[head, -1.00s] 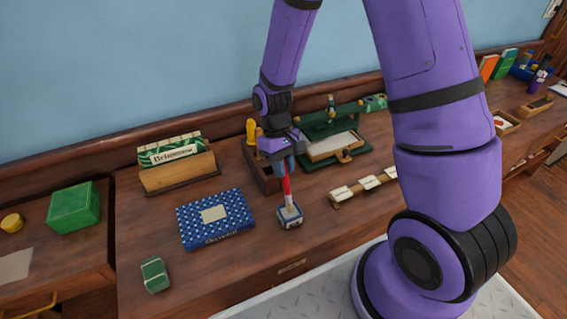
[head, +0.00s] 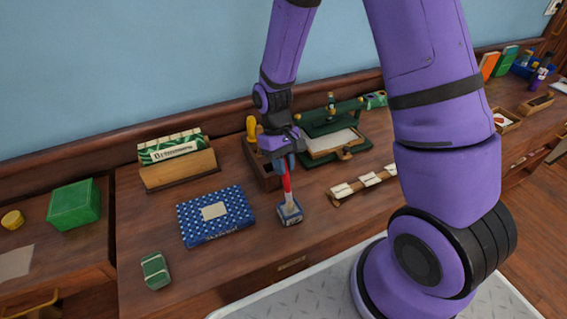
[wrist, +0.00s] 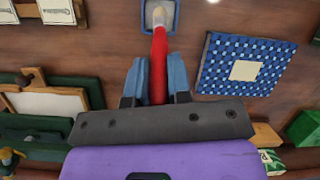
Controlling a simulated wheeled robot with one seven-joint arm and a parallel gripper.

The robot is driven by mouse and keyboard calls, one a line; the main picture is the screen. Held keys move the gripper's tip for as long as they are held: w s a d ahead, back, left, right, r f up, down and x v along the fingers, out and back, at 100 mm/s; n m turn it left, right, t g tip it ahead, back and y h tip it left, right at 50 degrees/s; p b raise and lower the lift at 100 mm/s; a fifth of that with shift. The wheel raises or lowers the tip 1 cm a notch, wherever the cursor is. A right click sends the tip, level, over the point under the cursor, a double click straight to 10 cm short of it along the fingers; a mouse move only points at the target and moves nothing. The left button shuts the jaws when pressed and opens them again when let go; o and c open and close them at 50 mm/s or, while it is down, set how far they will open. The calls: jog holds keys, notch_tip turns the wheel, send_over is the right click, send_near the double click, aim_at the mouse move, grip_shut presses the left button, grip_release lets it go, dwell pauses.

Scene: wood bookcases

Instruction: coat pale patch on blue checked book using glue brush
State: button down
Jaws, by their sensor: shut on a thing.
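The blue checked book (head: 232,228) lies flat on the wooden desk, with a pale rectangular patch (head: 213,211) on its cover. Both book (wrist: 275,82) and patch (wrist: 244,70) show right of my gripper in the wrist view. My gripper (head: 284,164) is shut on the red handle of the glue brush (head: 287,184), which points down. The brush's pale bristle end (wrist: 159,17) is at the small square glue pot (head: 290,220), right of the book. The pot's blue rim (wrist: 172,31) surrounds the bristle end in the wrist view. I cannot tell how deep the bristles sit.
A wooden card holder (head: 180,171) stands behind the book. A green block (head: 155,271) lies at its front left. A green press (head: 331,128) and a wooden strip with white cards (head: 361,184) stand to the right. Desk between book and pot is clear.

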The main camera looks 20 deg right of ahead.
jog(key=shift+f, duration=0.4)
dwell(1.2)
jog(key=shift+r, duration=0.1)
jog(key=shift+r, duration=3.4)
